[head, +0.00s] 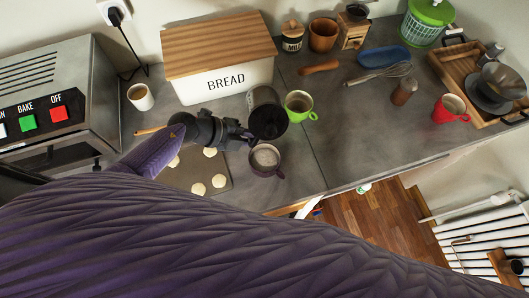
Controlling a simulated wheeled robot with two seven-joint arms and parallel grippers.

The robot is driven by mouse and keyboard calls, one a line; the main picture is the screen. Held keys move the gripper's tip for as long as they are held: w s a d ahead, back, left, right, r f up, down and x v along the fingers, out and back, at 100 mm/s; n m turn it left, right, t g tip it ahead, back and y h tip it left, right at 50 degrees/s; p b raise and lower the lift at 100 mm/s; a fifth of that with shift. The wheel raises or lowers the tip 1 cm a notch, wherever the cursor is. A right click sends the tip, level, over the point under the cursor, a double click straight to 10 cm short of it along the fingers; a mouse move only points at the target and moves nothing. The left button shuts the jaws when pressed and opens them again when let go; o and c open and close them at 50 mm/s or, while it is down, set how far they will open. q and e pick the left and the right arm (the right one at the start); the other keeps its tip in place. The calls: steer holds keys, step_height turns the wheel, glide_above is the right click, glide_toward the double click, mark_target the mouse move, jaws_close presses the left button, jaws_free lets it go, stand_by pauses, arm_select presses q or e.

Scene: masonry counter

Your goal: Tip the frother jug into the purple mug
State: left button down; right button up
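The frother jug (262,95) is a grey metal jug in the middle of the head view, in front of the bread box. It is tilted, with its dark open mouth turned towards the front of the counter. My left gripper (243,133) is at the jug's left side and appears shut on it; the fingertips are partly hidden. The purple mug (267,175) stands upright on the counter just in front of the jug's mouth, with a pale surface showing inside. I cannot tell whether anything is flowing between them. My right gripper is not in view.
A green mug (299,106) stands close right of the jug. The bread box (222,60) is behind. A baking tray (190,178) with pale rounds lies left of the purple mug. A white cup (140,98) and toaster oven (60,95) are further left.

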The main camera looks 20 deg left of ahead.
arm_select(q)
steer(key=g+b, duration=0.1)
steer(key=n+g+h+b, duration=0.1)
steer(key=n+g+b, duration=0.1)
steer(key=shift+s+d+f+h, duration=0.2)
steer(key=shift+s+f+h, duration=0.1)
steer(key=shift+f+h, duration=0.1)
steer(key=n+g+h+b, duration=0.1)
steer(key=b, duration=0.2)
steer(key=a+n+g+b, duration=0.1)
steer(key=g+b, duration=0.1)
steer(key=b, duration=0.1)
steer(key=w+a+n+g+h+b, duration=0.1)
steer(key=b, duration=0.2)
steer(key=shift+w+r+g+h, duration=0.1)
steer(key=shift+r+g+h, duration=0.05)
steer(key=shift+g+h, duration=0.2)
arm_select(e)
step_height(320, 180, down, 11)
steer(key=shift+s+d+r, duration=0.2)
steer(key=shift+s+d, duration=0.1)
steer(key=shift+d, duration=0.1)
arm_select(q)
steer(key=shift+d, duration=0.1)
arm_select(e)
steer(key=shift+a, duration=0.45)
